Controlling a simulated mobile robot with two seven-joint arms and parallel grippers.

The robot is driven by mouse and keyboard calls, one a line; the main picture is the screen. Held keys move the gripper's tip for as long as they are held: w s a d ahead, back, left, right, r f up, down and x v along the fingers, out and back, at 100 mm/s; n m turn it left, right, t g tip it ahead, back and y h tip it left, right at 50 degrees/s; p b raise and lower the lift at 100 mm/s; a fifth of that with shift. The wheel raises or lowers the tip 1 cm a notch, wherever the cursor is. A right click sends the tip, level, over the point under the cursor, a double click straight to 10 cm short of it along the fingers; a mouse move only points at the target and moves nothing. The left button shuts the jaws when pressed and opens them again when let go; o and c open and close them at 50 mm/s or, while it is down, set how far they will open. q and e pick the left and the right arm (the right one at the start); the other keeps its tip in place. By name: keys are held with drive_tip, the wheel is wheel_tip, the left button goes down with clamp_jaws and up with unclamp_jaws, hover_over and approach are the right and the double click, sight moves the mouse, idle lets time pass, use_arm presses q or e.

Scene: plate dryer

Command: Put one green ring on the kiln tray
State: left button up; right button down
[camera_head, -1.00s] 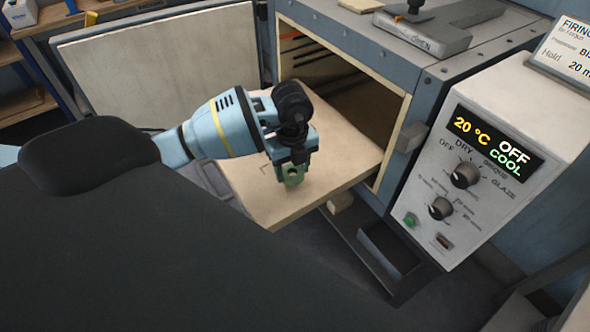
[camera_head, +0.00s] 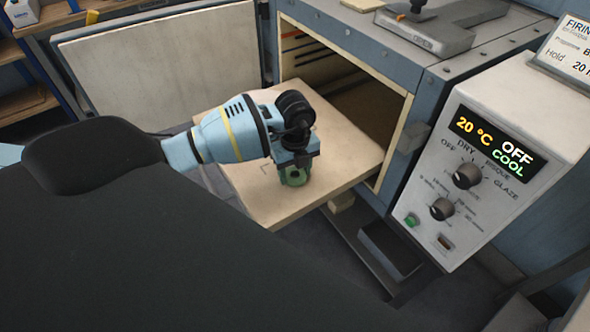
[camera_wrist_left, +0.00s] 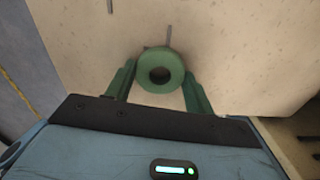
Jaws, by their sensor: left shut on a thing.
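The green ring (camera_head: 297,178) is between the fingers of my left gripper (camera_head: 296,172), over the front part of the pale kiln tray (camera_head: 345,150). The left wrist view shows the ring (camera_wrist_left: 160,71) as a thick round band with a dark hole, between the two green fingers of the left gripper (camera_wrist_left: 159,82). The left gripper is shut on it. The tray surface (camera_wrist_left: 255,50) is behind it. The ring is at or very close to the tray; I cannot tell if they touch. My right gripper is not in view.
The tray sticks out of the open kiln chamber (camera_head: 345,85). The open kiln door (camera_head: 160,70) stands behind and left of my arm. The control box (camera_head: 490,160) is to the right, reading 20 °C, OFF, COOL. The tray has free room around the ring.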

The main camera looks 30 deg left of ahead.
sight(295, 174)
use_arm(q)
drive_tip(key=shift+f, duration=0.15)
drive_tip(key=o, duration=1)
drive_tip(key=shift+c, duration=0.2)
wheel_tip(295, 174, up, 12)
drive_tip(key=shift+p, duration=0.4)
